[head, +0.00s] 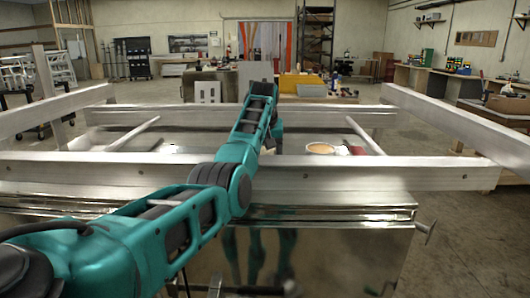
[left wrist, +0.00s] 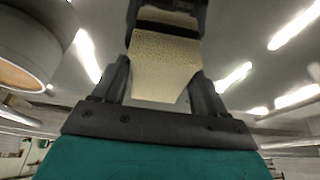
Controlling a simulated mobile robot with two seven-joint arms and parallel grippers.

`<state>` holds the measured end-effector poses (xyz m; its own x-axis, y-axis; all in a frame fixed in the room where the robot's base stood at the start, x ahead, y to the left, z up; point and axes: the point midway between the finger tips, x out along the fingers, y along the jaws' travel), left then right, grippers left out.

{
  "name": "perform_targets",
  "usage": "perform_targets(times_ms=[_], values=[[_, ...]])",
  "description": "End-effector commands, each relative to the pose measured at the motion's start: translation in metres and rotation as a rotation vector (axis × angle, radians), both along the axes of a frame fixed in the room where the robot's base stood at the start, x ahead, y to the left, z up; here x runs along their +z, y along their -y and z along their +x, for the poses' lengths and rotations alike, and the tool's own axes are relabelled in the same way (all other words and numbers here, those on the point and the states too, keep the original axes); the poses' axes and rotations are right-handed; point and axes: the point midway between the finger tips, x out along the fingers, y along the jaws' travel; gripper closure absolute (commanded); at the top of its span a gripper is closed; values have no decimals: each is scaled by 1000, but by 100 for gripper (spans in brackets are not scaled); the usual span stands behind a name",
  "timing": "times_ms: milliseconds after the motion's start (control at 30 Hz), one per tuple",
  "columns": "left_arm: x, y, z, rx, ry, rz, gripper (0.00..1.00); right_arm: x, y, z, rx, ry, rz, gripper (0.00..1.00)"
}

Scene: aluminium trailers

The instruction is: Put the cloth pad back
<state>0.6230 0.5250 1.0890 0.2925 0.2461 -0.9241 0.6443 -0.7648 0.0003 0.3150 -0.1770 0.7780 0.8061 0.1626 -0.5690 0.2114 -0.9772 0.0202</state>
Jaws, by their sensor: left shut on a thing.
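The cloth pad (left wrist: 165,72) is a pale yellow, coarse-textured block in the left wrist view. It sits between the two dark fingers of my left gripper (left wrist: 163,88), which is shut on it. In the head view my left arm reaches over the near aluminium beam, and my left gripper (head: 277,138) points down behind it, partly hidden by the arm. I cannot make out the pad in the head view. A round tub with tan contents (head: 320,148) stands to the right of the gripper; a round container (left wrist: 28,55) also shows at the upper left in the left wrist view. My right gripper is not in view.
The near beam (head: 340,172) crosses in front of the work area. A far beam (head: 340,112) and slanting side rails (head: 445,118) enclose it. A small red item (head: 357,150) lies right of the tub. A shiny metal panel (head: 330,250) drops below the near beam.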

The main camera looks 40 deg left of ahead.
Motion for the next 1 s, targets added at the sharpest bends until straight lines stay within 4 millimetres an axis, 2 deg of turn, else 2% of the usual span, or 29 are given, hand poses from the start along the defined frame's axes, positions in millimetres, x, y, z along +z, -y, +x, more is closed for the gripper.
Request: perform_targets(times_ms=[300,333,567,867,1000], values=[[-6,0,0,0,0,0,52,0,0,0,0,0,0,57],[-5,0,0,0,1,-1,24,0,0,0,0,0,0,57],[-5,0,0,0,0,0,2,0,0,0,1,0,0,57],[-3,0,0,0,1,-1,2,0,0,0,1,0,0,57],[10,3,-3,0,4,2,2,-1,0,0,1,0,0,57]])
